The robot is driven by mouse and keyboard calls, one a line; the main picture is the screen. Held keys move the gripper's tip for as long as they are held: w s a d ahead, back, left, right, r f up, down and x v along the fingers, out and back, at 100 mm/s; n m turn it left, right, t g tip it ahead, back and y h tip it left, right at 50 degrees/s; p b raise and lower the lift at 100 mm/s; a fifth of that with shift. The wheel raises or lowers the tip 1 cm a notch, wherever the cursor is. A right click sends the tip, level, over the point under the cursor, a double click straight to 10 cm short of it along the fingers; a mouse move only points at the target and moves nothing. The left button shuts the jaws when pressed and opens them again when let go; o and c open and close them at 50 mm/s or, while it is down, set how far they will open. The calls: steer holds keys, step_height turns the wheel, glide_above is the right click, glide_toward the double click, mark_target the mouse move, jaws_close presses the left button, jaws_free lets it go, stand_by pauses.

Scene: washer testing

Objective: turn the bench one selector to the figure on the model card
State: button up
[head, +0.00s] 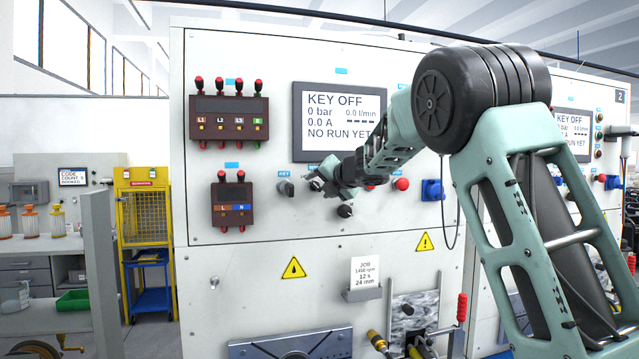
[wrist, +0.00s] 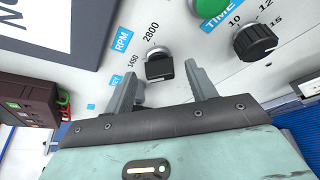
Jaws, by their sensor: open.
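The model card (head: 365,270) stands in a holder low on the bench one panel; it reads JOB, what looks like 1450 rpm, 12 s and 24 mm. In the wrist view the RPM selector (wrist: 159,66) is a black knob with 1450 and 2800 printed beside it; its pointing direction is unclear. The TIME selector (wrist: 256,41) is a round black knob with 10, 12 and 15 around it. My gripper (wrist: 160,70) is open, with one finger on each side of the RPM selector. In the head view my gripper (head: 322,182) is at the panel, hiding the RPM selector.
The screen (head: 340,122) above reads KEY OFF and NO RUN YET. A key switch (head: 285,188) is left of my gripper, a red button (head: 401,184) to the right. Brown terminal boxes (head: 229,117) are further left.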

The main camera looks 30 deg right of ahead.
steer(key=shift+w+f, duration=0.2)
steer(key=shift+w, duration=0.35)
steer(key=c, duration=1)
